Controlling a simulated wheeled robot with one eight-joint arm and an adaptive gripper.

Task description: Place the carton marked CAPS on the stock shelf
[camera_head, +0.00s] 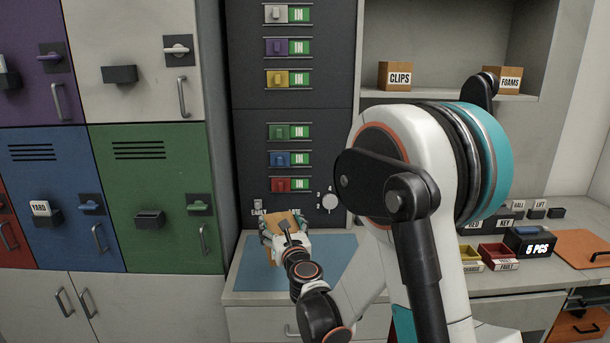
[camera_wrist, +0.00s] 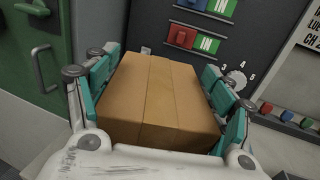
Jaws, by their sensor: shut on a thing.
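My gripper (camera_head: 286,228) is shut on a brown cardboard carton (camera_head: 281,221), over the blue mat (camera_head: 252,262) on the counter in the head view. In the wrist view the carton (camera_wrist: 157,92) sits between the teal fingers of my gripper (camera_wrist: 160,95). No marking shows on its visible face, so I cannot read its label. The open shelf (camera_head: 441,92) at the upper right holds a carton marked CLIPS (camera_head: 399,83) and a carton marked FOAMS (camera_head: 508,84), with a gap between them.
A dark panel with coloured switches (camera_head: 291,184) and a dial (camera_head: 329,202) stands just behind the carton. Coloured lockers (camera_head: 160,230) are at the left. Small red and yellow bins (camera_head: 498,254) and a box marked 5 PCS (camera_head: 529,243) stand on the right counter.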

